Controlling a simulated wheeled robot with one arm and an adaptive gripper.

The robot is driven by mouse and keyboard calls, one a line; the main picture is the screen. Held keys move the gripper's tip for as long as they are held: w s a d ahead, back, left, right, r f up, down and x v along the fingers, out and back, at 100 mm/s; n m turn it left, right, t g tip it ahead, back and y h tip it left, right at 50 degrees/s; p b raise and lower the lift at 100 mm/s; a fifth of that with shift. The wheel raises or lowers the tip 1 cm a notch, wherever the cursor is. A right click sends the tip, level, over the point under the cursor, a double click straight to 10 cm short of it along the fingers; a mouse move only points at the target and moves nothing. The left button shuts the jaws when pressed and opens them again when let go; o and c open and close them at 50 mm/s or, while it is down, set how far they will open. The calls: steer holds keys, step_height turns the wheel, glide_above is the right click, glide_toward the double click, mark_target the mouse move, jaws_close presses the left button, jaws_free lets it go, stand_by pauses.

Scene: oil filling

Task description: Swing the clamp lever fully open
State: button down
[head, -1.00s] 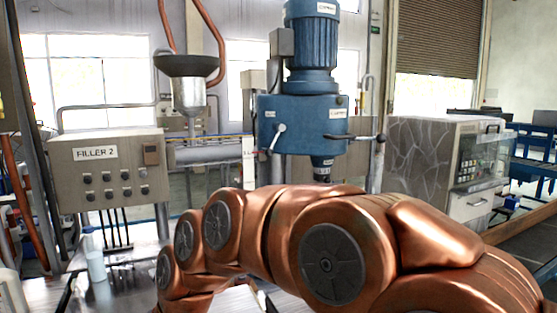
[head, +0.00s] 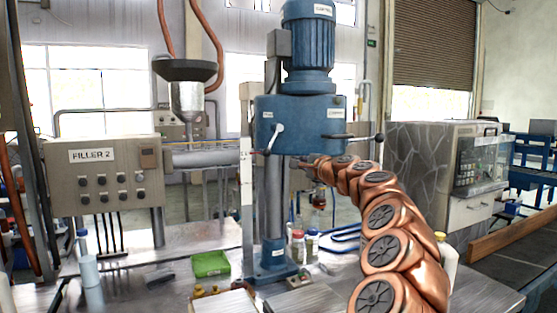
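The blue machine head (head: 310,123) is mounted on a column in the middle of the head view. A short silver lever (head: 276,137) sits on the left of its front face, slanting down to the left. The frames do not label which is the clamp lever. My gripper (head: 296,162) is at the end of my copper arm, just below the blue head and to the lower right of the silver lever. It looks apart from both levers. Its fingers are too small to read.
A filler panel (head: 105,180) and a funnel (head: 187,72) stand at the left. A grey cabinet machine (head: 445,155) stands at the right.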

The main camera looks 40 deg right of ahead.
mark_target(273, 141)
steer(key=shift+s+d+f+m+h, duration=0.15)
steer(key=shift+s+d+m, duration=0.1)
steer(key=shift+d, duration=0.3)
steer(key=shift+s+d+r+m+h, duration=0.15)
steer(key=shift+s+d, duration=0.1)
steer(key=shift+d, duration=0.25)
steer(key=shift+f, duration=0.1)
steer(key=shift+p+x, duration=1.4)
steer(key=shift+x, duration=3.6)
steer(key=shift+w+a, duration=0.15)
steer(key=shift+w+a+r, duration=0.2)
steer(key=shift+a, duration=0.3)
steer(key=shift+w+a+r, duration=0.1)
steer(key=shift+w+a, duration=0.25)
steer(key=shift+a, duration=0.2)
steer(key=shift+w+a+r, duration=0.1)
steer(key=shift+w+a, duration=0.25)
steer(key=shift+a, duration=0.2)
steer(key=shift+p, duration=0.3)
